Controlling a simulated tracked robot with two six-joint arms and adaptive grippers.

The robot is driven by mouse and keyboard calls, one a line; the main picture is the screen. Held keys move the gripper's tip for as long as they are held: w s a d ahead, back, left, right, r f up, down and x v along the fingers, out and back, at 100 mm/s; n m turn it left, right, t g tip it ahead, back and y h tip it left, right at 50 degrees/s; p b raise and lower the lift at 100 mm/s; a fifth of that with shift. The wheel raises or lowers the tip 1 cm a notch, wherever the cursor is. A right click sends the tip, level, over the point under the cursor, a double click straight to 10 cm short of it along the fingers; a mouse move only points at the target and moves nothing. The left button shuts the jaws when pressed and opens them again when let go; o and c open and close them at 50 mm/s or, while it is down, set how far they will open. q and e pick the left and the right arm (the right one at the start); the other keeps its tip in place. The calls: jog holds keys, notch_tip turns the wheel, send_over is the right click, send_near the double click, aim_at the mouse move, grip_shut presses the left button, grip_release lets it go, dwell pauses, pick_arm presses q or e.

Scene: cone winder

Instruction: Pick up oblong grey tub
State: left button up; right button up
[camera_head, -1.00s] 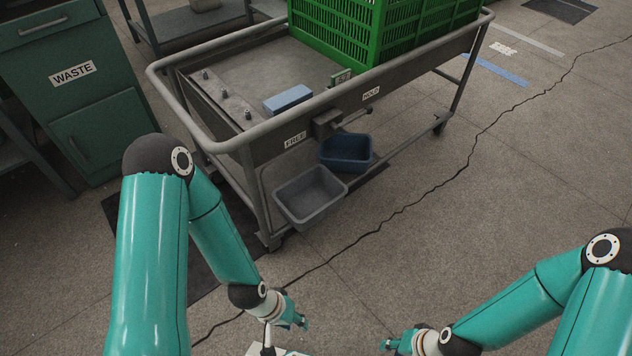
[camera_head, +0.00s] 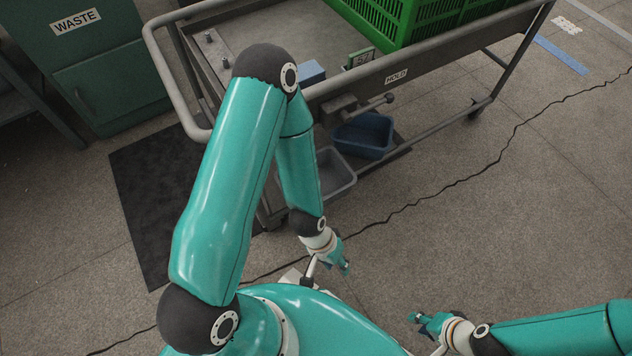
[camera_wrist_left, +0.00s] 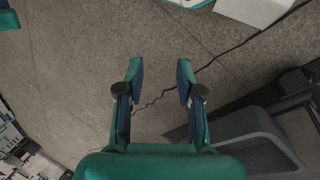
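A blue tub (camera_head: 364,134) is just behind the grey one. The cart (camera_head: 440,93) carries a green crate (camera_head: 400,22) and a mostly hidden blue block (camera_head: 312,72). A WASTE cabinet (camera_head: 110,85) stands at the upper left. The floor at right is clear.

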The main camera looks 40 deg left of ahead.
pick_arm(q)
jog(key=w+a+r+m+y, duration=0.2)
jog(key=w+a+r+m, duration=0.1)
jog(key=w+a, duration=0.5)
jog(key=w+a+r+m+y, duration=0.3)
jog(key=w+a, duration=0.3)
jog(key=w, duration=0.3)
jog(key=f+b, duration=0.1)
jog(key=f, duration=0.2)
jog(key=f+b, duration=0.1)
jog(key=f, duration=0.3)
jog(key=a+f+b, duration=0.1)
jog(key=f+b, duration=0.1)
jog(key=f, duration=0.1)
jog(key=shift+w+f, duration=0.35)
jog(key=shift+m, duration=0.3)
jog(key=shift+w+a+f+b, duration=0.15)
jog(key=shift+f+b, duration=0.5)
jog(key=shift+f, duration=0.85)
jog(key=shift+w+f+b, duration=0.25)
jog(key=shift+f+b, duration=0.4)
jog(key=shift+f, duration=0.8)
grip_shut()
jog(key=shift+r, duration=0.1)
